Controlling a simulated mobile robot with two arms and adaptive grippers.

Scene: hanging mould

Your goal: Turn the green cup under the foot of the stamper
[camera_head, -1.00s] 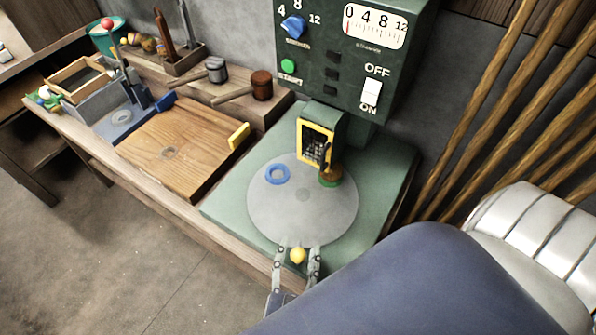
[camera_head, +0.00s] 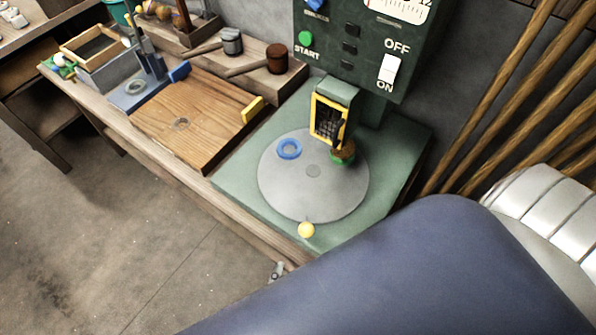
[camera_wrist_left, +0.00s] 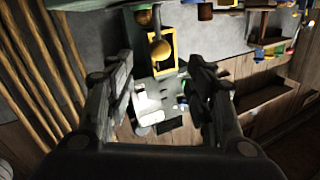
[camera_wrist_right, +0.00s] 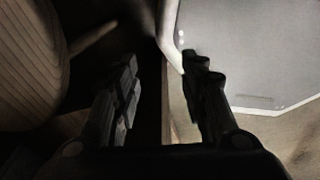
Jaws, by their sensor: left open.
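The green cup (camera_head: 342,159) sits at the back right of the round grey turntable (camera_head: 300,195), with something brown in or on it. It is beside the yellow-framed foot of the stamper (camera_head: 330,118), which partly hides it. A blue ring (camera_head: 289,149) lies at the disc's back left. A yellow knob (camera_head: 306,230) stands at its front edge. My left gripper (camera_head: 277,271) is open and empty in front of the bench, apart from the knob, mostly hidden behind my arm. Its spread fingers show in the left wrist view (camera_wrist_left: 165,90). My right gripper (camera_wrist_right: 163,75) looks open and empty.
The green machine panel (camera_head: 350,50) rises behind the turntable. A wooden board (camera_head: 190,120) with a yellow block (camera_head: 253,109) lies to the left. Wooden poles (camera_head: 490,90) lean at the right. The floor before the bench is clear.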

